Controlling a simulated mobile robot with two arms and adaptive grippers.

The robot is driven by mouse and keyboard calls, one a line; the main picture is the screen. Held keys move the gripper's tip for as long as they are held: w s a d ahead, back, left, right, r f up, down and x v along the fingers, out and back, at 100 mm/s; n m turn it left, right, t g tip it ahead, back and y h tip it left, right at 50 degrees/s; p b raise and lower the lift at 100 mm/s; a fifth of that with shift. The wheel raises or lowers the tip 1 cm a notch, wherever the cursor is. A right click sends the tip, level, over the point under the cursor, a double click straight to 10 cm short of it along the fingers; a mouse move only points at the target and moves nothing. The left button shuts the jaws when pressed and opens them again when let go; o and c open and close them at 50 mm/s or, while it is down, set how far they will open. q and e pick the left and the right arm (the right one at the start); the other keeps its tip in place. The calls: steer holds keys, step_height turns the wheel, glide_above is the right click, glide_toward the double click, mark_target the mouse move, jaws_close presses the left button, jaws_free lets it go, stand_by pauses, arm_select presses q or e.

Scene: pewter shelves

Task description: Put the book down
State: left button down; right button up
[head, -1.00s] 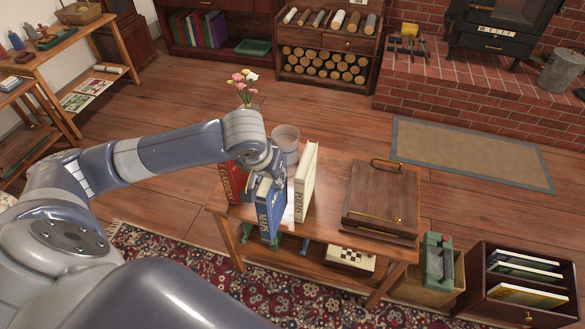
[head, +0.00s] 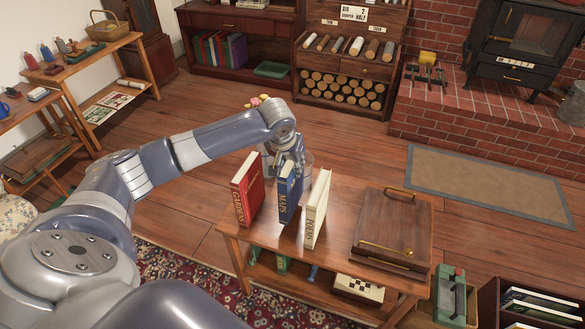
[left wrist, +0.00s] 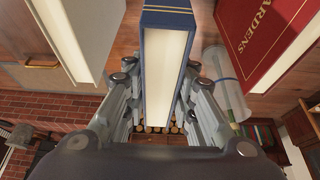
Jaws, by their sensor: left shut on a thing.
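My left gripper (head: 289,160) is shut on the blue book marked MAPS (head: 287,195). In the left wrist view, its fingers (left wrist: 158,75) clasp both covers of the blue book (left wrist: 168,60). The book is upright above the wooden table (head: 335,235), between the red GARDENS book (head: 247,190) on its left and the cream POEMS book (head: 317,210) on its right. Gaps show on both sides. I cannot tell whether its bottom edge touches the tabletop. My right gripper is not in view.
A clear cylindrical vessel (left wrist: 228,85) stands close behind the books. A dark wooden box with brass handles (head: 393,230) takes up the table's right part. Some bare tabletop lies between it and the cream book.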

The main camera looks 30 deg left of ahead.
arm_select(q)
steer(key=shift+w+a+x, duration=0.1)
steer(key=shift+x, duration=0.9)
steer(key=shift+w+a+x, duration=0.1)
steer(key=shift+a+x, duration=0.05)
steer(key=shift+x, duration=0.9)
steer(key=c, duration=1.3)
jaws_free()
steer(key=shift+s, duration=0.15)
